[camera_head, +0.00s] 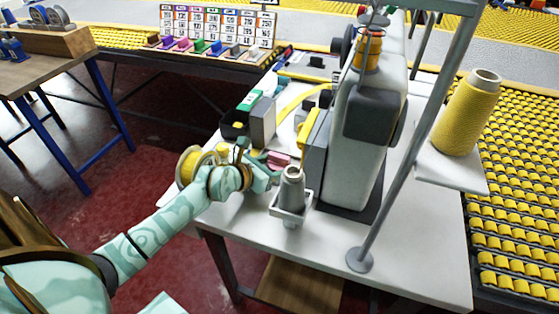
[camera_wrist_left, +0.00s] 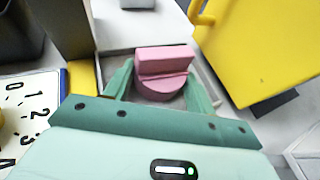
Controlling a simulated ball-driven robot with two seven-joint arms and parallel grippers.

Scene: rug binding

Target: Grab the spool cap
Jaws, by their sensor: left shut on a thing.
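The spool cap (camera_wrist_left: 164,70) is a pink round piece with a raised bar across its top. In the left wrist view it sits between the two green fingers of my left gripper (camera_wrist_left: 158,90), which is shut on it. A shallow light tray (camera_wrist_left: 113,61) lies right around and under it; I cannot tell whether the cap touches the tray. In the head view the pink cap (camera_head: 279,160) shows at the tips of my left gripper (camera_head: 264,166), partly hidden by the fingers. My right gripper is in neither view.
The white sewing machine (camera_head: 362,120) stands just right of the cap. A grey cone on a small holder (camera_head: 291,206) is close in front. A yellow tape roll (camera_head: 190,166) and a grey block (camera_head: 262,122) are near my gripper. The white table's front right (camera_head: 420,250) is clear.

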